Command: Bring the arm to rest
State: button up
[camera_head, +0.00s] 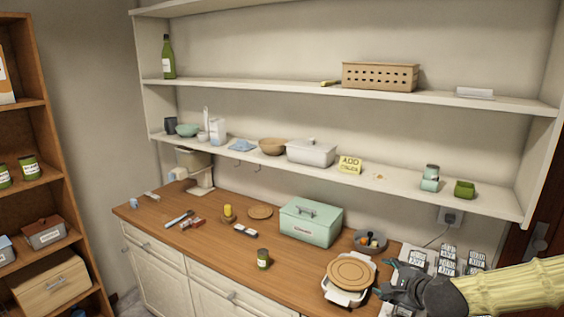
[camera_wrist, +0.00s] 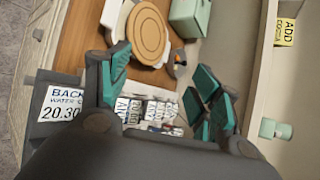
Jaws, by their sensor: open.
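My gripper (camera_head: 385,285) is at the lower right in the head view, over the right end of the wooden counter (camera_head: 215,240). In the wrist view its two teal-padded fingers (camera_wrist: 160,95) stand wide apart with nothing between them. Beyond the fingers several small labelled cards or packs (camera_wrist: 145,110) show; they also show in the head view (camera_head: 448,258). My arm comes in from the right edge of the head view. I cannot tell the exact height of the gripper above the counter.
A round wooden board (camera_head: 350,272) on a white container lies just left of my gripper. A mint box (camera_head: 310,222), a grey bowl (camera_head: 370,241) and a small jar (camera_head: 263,259) stand on the counter. A white shelf (camera_head: 400,181) runs above. A sign (camera_wrist: 62,105) shows in the wrist view.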

jog(key=s+a+f+n+g, duration=0.3)
jog(key=s+a+f+n, duration=0.15)
jog(key=s+f, duration=0.5)
jog(key=s+a+f+n+g, duration=0.3)
jog(key=s+f+n, duration=0.35)
jog(key=f, duration=0.65)
jog(key=s+d+f+n+g+h, duration=0.1)
jog(key=s+f+n+g, duration=0.2)
jog(key=s, duration=0.5)
jog(key=s+f+n+g, duration=0.1)
jog(key=s+f+n, duration=0.35)
jog(key=s, duration=0.35)
jog(key=s+d+f+n+g+h, duration=0.1)
jog(key=s+f+n, duration=0.2)
jog(key=s+f, duration=0.35)
notch_tip(320, 180, down, 8)
jog(key=s+b, duration=0.1)
jog(key=b, duration=0.9)
jog(key=shift+a+f, duration=0.25)
